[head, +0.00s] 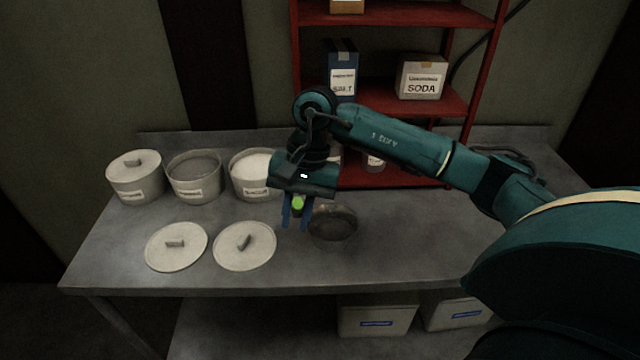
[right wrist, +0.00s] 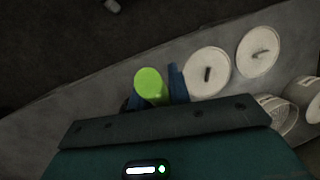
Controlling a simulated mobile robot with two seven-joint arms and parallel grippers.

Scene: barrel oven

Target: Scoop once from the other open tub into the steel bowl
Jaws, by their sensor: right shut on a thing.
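Two open tubs stand at the back left of the steel table: a tub with grey contents (head: 195,166) and a tub with white contents (head: 252,163). The steel bowl (head: 333,229) sits on the table right of my right gripper, and its contents are too dark to tell. My right gripper (head: 297,218) points down left of the bowl, in front of the white tub. It is shut on a bright green handle (head: 298,203), which also shows in the right wrist view (right wrist: 150,84). The scoop's other end is hidden. My left gripper is not in view.
A lidded tub (head: 136,175) stands at the far left. Two loose lids lie in front, a left lid (head: 176,250) and a right lid (head: 245,250). A red shelf (head: 400,97) with boxes stands behind the table. The table's front right is clear.

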